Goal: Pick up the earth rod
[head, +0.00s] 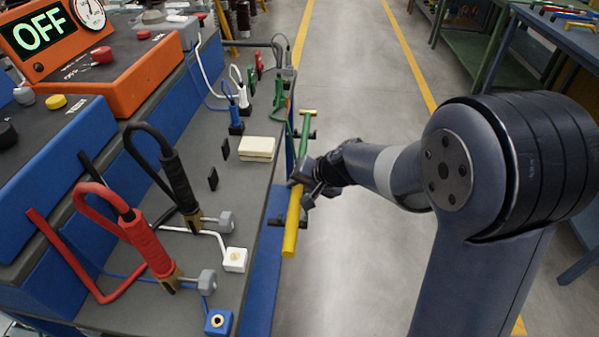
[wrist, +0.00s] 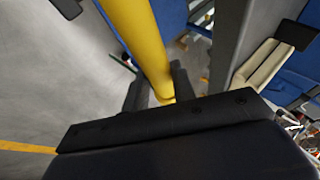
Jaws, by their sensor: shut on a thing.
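The earth rod (head: 292,222) is a long rod with a yellow lower part and a green upper part, ending in a yellow crosspiece at the top. It stands along the right edge of the bench, beside dark clips on the bench side. My gripper (head: 304,180) is shut on the rod near where yellow meets green. In the wrist view the yellow rod (wrist: 142,45) runs down between the dark fingers (wrist: 158,92). The fingertips are partly hidden by the gripper body.
The grey bench (head: 225,180) holds red and black probes, white (head: 235,260) and blue (head: 219,321) sockets, and a cream block (head: 257,148). An orange unit (head: 120,75) reading OFF stands at the left. Open floor (head: 365,130) lies right of the bench; a green table (head: 470,50) stands beyond.

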